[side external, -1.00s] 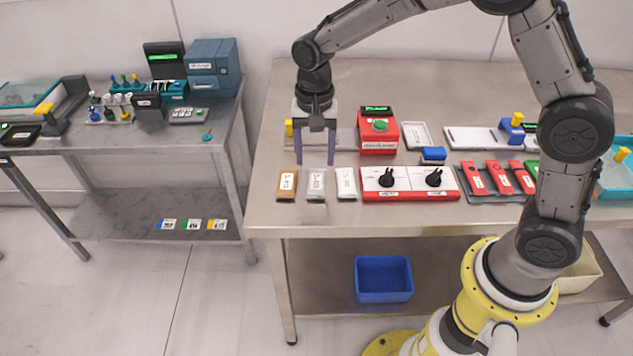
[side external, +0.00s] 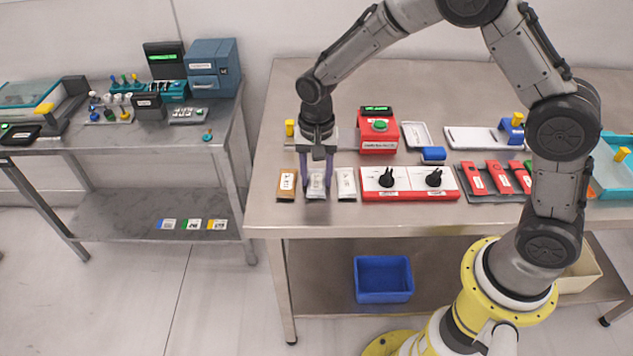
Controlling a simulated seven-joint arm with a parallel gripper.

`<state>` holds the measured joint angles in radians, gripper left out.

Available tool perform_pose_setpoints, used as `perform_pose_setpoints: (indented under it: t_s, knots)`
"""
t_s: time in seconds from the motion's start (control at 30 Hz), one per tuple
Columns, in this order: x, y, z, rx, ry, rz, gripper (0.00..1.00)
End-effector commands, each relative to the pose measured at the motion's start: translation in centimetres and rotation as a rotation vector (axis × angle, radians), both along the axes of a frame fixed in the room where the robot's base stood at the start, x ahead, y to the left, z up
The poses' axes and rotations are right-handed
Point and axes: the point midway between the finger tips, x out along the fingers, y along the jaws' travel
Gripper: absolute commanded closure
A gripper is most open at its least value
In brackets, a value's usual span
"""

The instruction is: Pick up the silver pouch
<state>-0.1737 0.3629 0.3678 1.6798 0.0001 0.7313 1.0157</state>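The silver pouch (side external: 317,184) lies on the front left of the steel table, between a brown pouch (side external: 286,185) and a white pouch (side external: 346,183). My gripper (side external: 316,188) points down over the silver pouch, with one purple finger on its left and one on its right. The fingertips are low, at about the pouch's height. The pouch shows between the fingers. I cannot tell whether the fingers touch or press its sides.
The neighbouring pouches stand close on both sides. A red panel with two black knobs (side external: 408,183) is to the right. A red device with a green button (side external: 378,135) stands behind. A blue bin (side external: 383,280) sits on the lower shelf. The table's front edge is near.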

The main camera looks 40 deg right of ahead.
Motion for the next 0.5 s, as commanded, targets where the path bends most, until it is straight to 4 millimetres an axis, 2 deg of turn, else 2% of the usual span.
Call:
perform_pose_setpoints:
  t_s: [0.03,0.23,0.5]
  knots:
    - [0.0,0.0,0.02,0.0,0.0,0.0,0.66]
    - [0.01,0.0,0.03,0.0,0.0,0.0,1.0]
    - [0.04,0.01,0.12,0.0,-0.001,0.0,1.0]
